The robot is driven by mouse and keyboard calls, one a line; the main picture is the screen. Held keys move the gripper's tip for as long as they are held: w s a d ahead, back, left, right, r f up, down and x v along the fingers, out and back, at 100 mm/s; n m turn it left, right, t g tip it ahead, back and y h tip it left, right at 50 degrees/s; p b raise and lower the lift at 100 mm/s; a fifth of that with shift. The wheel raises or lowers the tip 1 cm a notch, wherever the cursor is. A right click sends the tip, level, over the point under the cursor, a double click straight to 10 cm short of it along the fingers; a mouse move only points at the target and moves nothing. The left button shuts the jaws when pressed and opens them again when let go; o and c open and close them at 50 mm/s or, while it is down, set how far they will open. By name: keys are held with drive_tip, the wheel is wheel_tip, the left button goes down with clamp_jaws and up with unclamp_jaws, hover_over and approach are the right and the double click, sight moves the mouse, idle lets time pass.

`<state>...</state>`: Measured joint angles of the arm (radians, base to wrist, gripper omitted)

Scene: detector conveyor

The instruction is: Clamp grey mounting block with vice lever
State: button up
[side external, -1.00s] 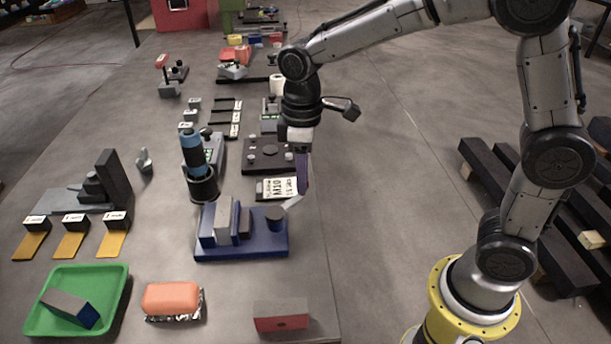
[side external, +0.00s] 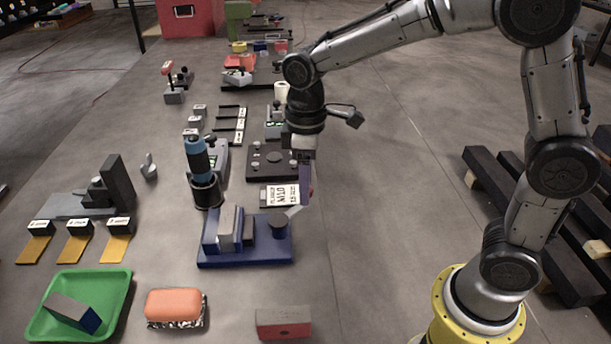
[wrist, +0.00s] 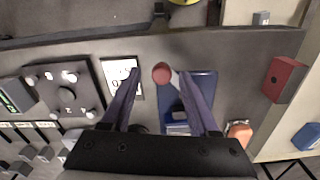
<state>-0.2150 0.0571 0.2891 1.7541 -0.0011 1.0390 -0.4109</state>
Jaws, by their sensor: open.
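A blue vice (side external: 270,253) stands on the table with the grey mounting block (side external: 228,226) upright between its jaws. I cannot tell whether the jaws touch the block. The vice lever (side external: 292,211) is a pale bar from the round dark pivot, rising right toward my gripper (side external: 305,198). In the wrist view, the lever's red knob (wrist: 162,73) shows between the two open fingers of my gripper (wrist: 160,76), apart from both. In the side view, a finger mostly hides the knob. The vice base (wrist: 204,82) lies partly behind the right finger.
A white printed card (side external: 279,195) and a dark plate with knobs (side external: 270,161) lie just beyond the vice. A blue-topped cylinder tool (side external: 198,158) stands in a black holder at its left.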

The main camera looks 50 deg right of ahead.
wheel_tip(320, 180, up, 14)
idle(0.5)
drive_tip(key=shift+f, duration=0.1)
drive_tip(key=s+d+r+m+t, duration=0.25)
drive_tip(key=s+d, duration=0.35)
drive_tip(key=s, duration=0.5)
drive_tip(key=s+d+f+m+t, duration=0.1)
drive_tip(key=s+f+m+t, duration=0.2)
drive_tip(key=s+f, duration=0.5)
drive_tip(key=shift+s+d+f+m, duration=0.15)
drive_tip(key=shift+d+f+m, duration=0.25)
drive_tip(key=shift+f+m, duration=0.5)
